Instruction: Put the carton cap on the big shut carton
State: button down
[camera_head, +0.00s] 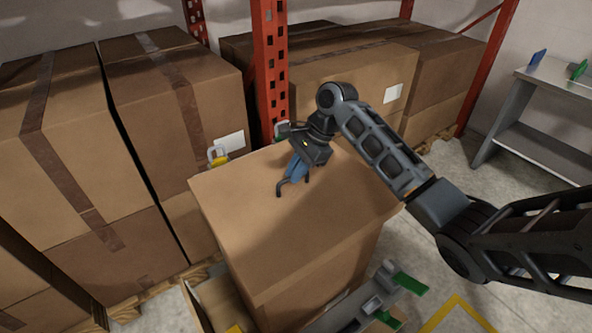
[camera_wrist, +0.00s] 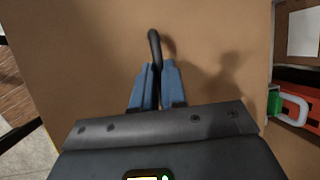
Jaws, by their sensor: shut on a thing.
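My gripper (camera_head: 294,174) reaches down over the middle of the big tan carton's top. Its blue fingers (camera_wrist: 156,85) are shut on a thin black bent handle (camera_wrist: 155,45). I take this handle to belong to the carton cap (camera_head: 270,225), the broad tan face beneath it. The big shut carton (camera_head: 330,275) shows its front side below that face. I cannot tell where cap and carton meet, or whether there is a gap between them. The fingers hide part of the handle.
Tall taped cartons (camera_head: 175,90) stand close on the left. More cartons stand behind a red rack post (camera_head: 270,70). Green and grey fittings (camera_head: 385,290) sit low in front. A grey shelf (camera_head: 540,120) stands at right, with clear floor before it.

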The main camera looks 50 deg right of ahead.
aim_at(299, 188)
jog(key=shift+f+b, duration=4.2)
jog(key=shift+b, duration=1.05)
jog(key=shift+f, duration=0.7)
jog(key=c, duration=1.1)
grip_release()
jog(key=shift+p+v, duration=0.45)
jog(key=shift+v, duration=3.45)
